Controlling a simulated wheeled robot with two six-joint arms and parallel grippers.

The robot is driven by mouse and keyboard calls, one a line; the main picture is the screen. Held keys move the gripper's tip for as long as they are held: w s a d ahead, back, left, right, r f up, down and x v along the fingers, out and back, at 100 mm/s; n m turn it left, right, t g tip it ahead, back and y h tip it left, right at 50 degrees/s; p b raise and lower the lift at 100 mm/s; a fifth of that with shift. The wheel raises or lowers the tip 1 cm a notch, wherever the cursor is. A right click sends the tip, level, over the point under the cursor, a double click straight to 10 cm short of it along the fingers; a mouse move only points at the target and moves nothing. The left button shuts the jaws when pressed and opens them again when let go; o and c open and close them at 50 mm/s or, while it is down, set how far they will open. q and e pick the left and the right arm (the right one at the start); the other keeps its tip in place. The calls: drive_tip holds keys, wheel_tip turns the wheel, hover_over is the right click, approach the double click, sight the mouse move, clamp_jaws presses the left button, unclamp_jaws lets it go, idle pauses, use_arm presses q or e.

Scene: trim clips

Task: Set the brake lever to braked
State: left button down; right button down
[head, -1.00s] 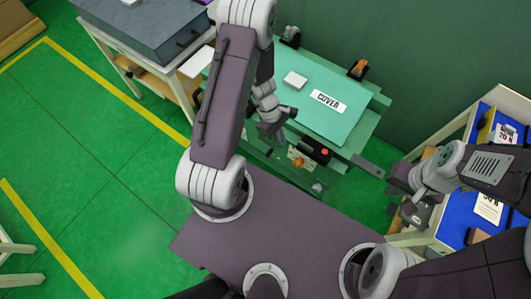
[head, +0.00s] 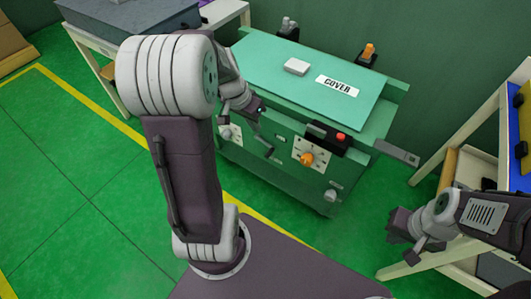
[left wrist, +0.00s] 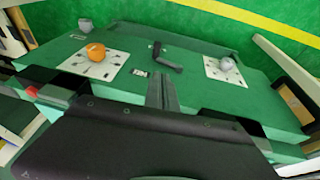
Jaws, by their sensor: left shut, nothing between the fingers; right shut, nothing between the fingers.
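The brake lever (head: 266,146) is a small dark bent bar on the green front panel of the machine, between two white dial plates. It also shows in the left wrist view (left wrist: 168,59), where its arm slants down to the right. My left gripper (head: 259,110) is shut and empty, just above the lever in the head view. In the left wrist view its closed fingers (left wrist: 162,84) point at the lever, and a gap appears between them. Any braked marking is too small to read. My right gripper (head: 397,232) is shut and empty, off to the right of the machine.
An orange knob (head: 306,158) and a grey knob (head: 226,132) sit on dial plates either side of the lever. A black box with a red button (head: 341,137) stands on the front edge. A cover plate (head: 300,75) lies on top. Green floor is clear at left.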

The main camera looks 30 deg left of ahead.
use_arm(q)
drive_tip(key=b+x, duration=0.2)
drive_tip(key=x, duration=0.2)
drive_tip(key=b+x, duration=0.2)
drive_tip(key=x, duration=0.3)
drive_tip(key=s+b+x, duration=0.1)
drive_tip(key=b+x, duration=0.1)
drive_tip(key=x, duration=0.2)
drive_tip(key=shift+d+f, duration=0.45)
